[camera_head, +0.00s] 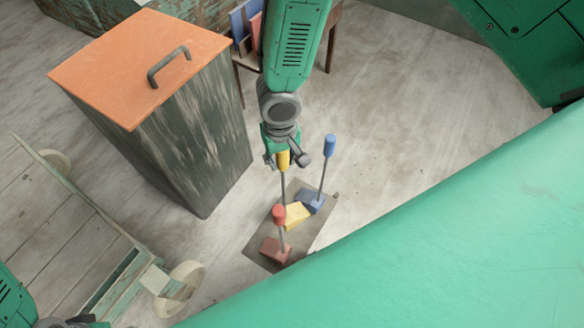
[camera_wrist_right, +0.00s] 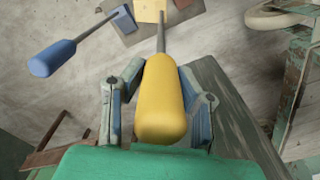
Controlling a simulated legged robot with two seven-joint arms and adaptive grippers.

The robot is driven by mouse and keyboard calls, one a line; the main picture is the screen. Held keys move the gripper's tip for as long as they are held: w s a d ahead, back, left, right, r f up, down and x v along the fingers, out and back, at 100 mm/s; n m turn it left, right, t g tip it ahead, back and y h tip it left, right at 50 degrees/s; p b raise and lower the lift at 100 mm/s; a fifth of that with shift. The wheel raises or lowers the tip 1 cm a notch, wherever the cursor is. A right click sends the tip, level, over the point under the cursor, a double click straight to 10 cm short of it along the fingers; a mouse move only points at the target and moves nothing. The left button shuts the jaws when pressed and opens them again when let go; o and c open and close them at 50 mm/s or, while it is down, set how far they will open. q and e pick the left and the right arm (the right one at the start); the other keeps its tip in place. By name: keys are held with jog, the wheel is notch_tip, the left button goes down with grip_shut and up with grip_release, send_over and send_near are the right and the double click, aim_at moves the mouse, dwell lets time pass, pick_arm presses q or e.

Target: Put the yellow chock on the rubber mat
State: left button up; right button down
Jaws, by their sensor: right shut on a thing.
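The yellow chock is a block (camera_head: 297,215) on a grey rod with a yellow handle (camera_wrist_right: 160,100). My right gripper (camera_head: 283,162) is shut on that handle, with one finger on each side of it in the wrist view. The block appears over the dark grey rubber mat (camera_head: 252,244), between the red and blue chocks; I cannot tell whether it touches the mat. The red chock (camera_head: 276,250) stands at the mat's near end. The blue chock (camera_head: 312,204) is at its far right, and its handle also shows in the wrist view (camera_wrist_right: 52,57).
A tall bin with an orange lid (camera_head: 130,65) stands left of the mat. A wooden cart (camera_head: 75,235) with pale wheels is at the lower left. A wooden chair (camera_head: 332,30) is behind my right arm. The floor right of the mat is clear.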

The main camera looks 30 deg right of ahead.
jog(key=shift+w+a+f, duration=0.2)
jog(key=shift+f, duration=0.15)
notch_tip(320, 180, down, 9)
jog(key=b, duration=0.4)
jog(key=shift+a+f, duration=0.2)
jog(key=shift+a, duration=0.15)
jog(key=c, duration=1.2)
grip_release()
jog(key=shift+f, duration=0.1)
